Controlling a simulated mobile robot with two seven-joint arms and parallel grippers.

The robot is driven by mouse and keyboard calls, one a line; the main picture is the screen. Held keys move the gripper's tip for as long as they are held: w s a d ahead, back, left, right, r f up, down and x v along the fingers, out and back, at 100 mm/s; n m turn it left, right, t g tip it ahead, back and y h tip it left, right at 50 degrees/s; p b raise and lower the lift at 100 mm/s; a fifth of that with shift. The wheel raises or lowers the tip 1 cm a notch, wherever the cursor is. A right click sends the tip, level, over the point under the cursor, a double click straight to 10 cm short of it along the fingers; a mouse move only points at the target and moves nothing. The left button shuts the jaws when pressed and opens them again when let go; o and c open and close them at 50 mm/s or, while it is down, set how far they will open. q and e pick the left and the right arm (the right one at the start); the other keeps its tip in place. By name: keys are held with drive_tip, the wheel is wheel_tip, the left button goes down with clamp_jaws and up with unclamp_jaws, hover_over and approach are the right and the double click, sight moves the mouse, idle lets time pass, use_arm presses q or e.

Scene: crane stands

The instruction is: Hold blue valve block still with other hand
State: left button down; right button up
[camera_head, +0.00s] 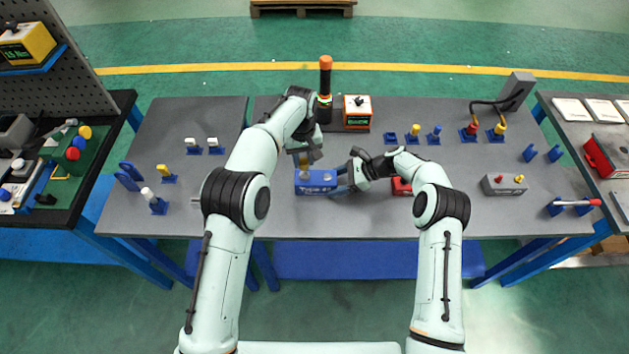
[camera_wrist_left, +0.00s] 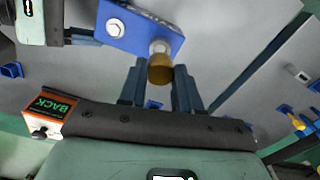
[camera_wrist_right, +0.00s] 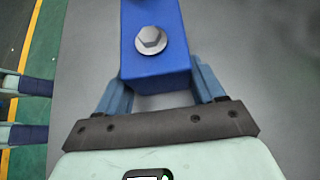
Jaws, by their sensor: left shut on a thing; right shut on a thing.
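The blue valve block (camera_head: 312,184) sits on the grey table in front of me; its right end is between the fingers of my right gripper (camera_head: 342,180). The right wrist view shows those fingers (camera_wrist_right: 160,92) on both sides of the blue block (camera_wrist_right: 155,60), which has a silver hex bolt on top. My left gripper (camera_head: 303,160) is above the block, shut on a brass-coloured cylinder (camera_wrist_left: 160,70). That cylinder meets a silver fitting (camera_wrist_left: 158,46) on the block; whether it is seated cannot be told.
An orange box with a display (camera_head: 357,112) and a dark orange-topped tool (camera_head: 325,85) stand behind the arms. A red block (camera_head: 400,187) is partly hidden by my right arm. A grey block (camera_head: 504,185) with knobs lies right. Blue holders stand on both sides.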

idle(0.3)
drive_tip(key=o, duration=1.3)
drive_tip(key=shift+o, duration=0.2)
drive_tip(key=shift+r, duration=0.1)
drive_tip(key=v, duration=1.2)
drive_tip(key=shift+s, duration=0.15)
